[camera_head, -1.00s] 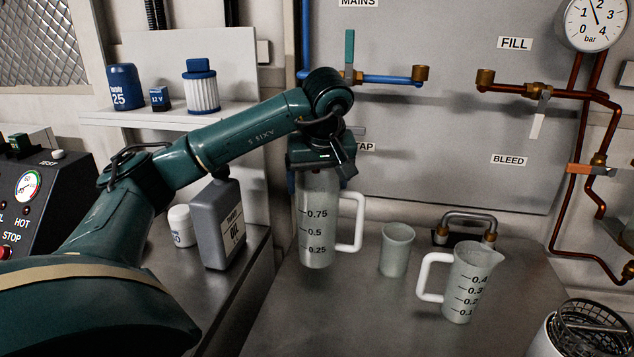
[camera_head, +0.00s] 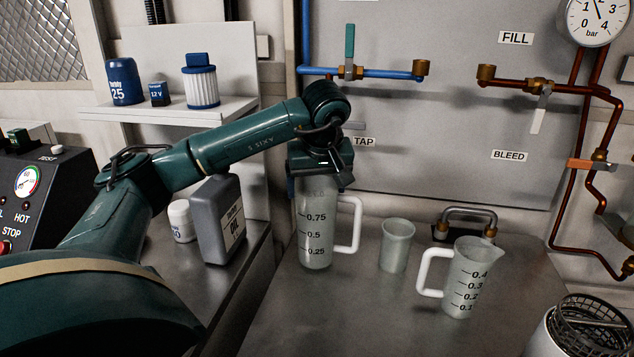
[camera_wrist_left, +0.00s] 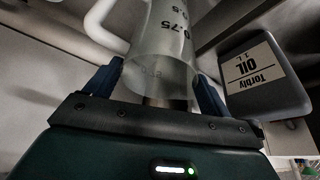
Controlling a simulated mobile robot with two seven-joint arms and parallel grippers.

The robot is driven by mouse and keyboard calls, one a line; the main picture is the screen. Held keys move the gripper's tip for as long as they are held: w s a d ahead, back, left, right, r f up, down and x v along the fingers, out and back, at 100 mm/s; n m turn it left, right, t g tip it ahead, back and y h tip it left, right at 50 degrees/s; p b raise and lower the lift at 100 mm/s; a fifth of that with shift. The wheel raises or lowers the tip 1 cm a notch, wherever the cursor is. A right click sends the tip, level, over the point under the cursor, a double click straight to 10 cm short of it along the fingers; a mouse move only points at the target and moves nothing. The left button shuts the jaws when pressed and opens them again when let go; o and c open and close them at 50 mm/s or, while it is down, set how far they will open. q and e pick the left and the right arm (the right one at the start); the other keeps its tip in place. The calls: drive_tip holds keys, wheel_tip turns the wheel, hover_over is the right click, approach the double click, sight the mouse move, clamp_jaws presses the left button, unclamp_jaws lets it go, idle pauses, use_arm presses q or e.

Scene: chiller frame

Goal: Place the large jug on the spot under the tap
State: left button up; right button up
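The large jug (camera_head: 315,235) is clear with black marks up to 0.75 and more and a white handle on its right. It stands upright, hanging from or held by my left gripper (camera_head: 318,178), whose fingers close on its upper part. In the left wrist view the blue fingers (camera_wrist_left: 155,88) press both sides of the jug (camera_wrist_left: 165,45). A TAP label (camera_head: 363,141) is on the panel just right of my wrist. The tap itself and any marked spot are not visible, perhaps behind my arm. Whether the jug's base touches the counter I cannot tell. My right gripper is not in view.
A clear cup (camera_head: 394,246) and a smaller jug (camera_head: 465,280) stand right of the large jug. A grey oil bottle (camera_head: 217,220) stands to the left. The counter (camera_head: 300,320) in front is clear.

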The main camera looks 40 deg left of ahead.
use_arm(q)
drive_tip(key=o, duration=0.4)
drive_tip(key=shift+c, duration=0.2)
drive_tip(key=p+v, duration=0.3)
drive_tip(key=v, duration=1)
drive_tip(key=shift+r+p, duration=0.15)
drive_tip(key=shift+p, duration=0.2)
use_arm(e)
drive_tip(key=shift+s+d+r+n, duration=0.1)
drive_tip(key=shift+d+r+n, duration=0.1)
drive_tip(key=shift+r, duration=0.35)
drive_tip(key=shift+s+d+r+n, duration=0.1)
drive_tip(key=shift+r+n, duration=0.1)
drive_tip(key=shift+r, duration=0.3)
use_arm(q)
drive_tip(key=shift+w, duration=0.1)
